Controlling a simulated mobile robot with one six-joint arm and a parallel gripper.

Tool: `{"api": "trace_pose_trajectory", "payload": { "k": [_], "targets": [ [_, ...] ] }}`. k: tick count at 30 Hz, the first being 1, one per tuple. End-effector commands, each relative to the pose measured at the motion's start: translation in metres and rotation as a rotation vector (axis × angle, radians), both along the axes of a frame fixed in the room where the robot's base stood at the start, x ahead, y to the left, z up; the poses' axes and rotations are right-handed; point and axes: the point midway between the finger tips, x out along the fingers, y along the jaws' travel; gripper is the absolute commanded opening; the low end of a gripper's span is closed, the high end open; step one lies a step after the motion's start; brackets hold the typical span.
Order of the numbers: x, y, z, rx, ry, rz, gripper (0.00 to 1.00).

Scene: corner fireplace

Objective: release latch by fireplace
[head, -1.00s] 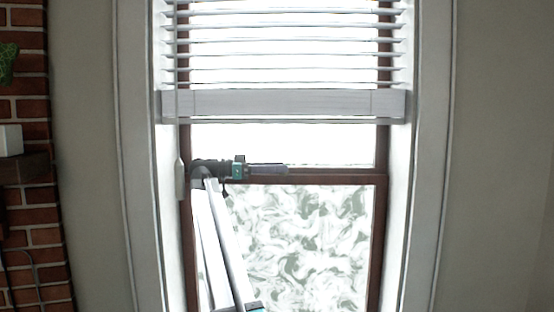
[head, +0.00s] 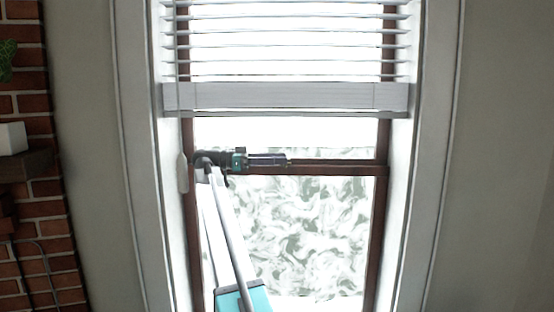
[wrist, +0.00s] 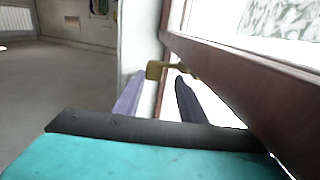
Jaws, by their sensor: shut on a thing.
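A small brass latch (wrist: 155,70) shows in the wrist view beside the dark wooden window rail (wrist: 225,75). My gripper (wrist: 161,79) has its two purple fingers shut on the latch, one on each side, with part of it standing past the fingertips. In the head view my gripper (head: 287,161) lies sideways along the brown middle rail (head: 345,168) of the window, pointing right. The latch cannot be made out in the head view.
White blinds (head: 290,96) hang over the upper window. White trim (head: 135,160) frames both sides. The brick fireplace wall (head: 32,215) with a dark ledge (head: 27,165) stands at the left. A blind wand (head: 183,173) hangs close to my arm.

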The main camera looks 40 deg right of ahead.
Motion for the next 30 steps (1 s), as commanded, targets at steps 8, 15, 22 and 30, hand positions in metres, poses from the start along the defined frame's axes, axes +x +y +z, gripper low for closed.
{"api": "trace_pose_trajectory", "payload": {
  "k": [8,15,22,30],
  "targets": [
    [-0.0013,0.0000,-0.0019,0.003,-0.001,-0.004,0.56],
    [-0.0006,0.0001,-0.0010,0.001,0.000,-0.001,0.56],
    [-0.0005,0.0000,-0.0020,0.001,-0.001,0.006,0.56],
    [-0.0021,0.0000,-0.0037,0.001,-0.001,0.030,0.56]
  ]
}}
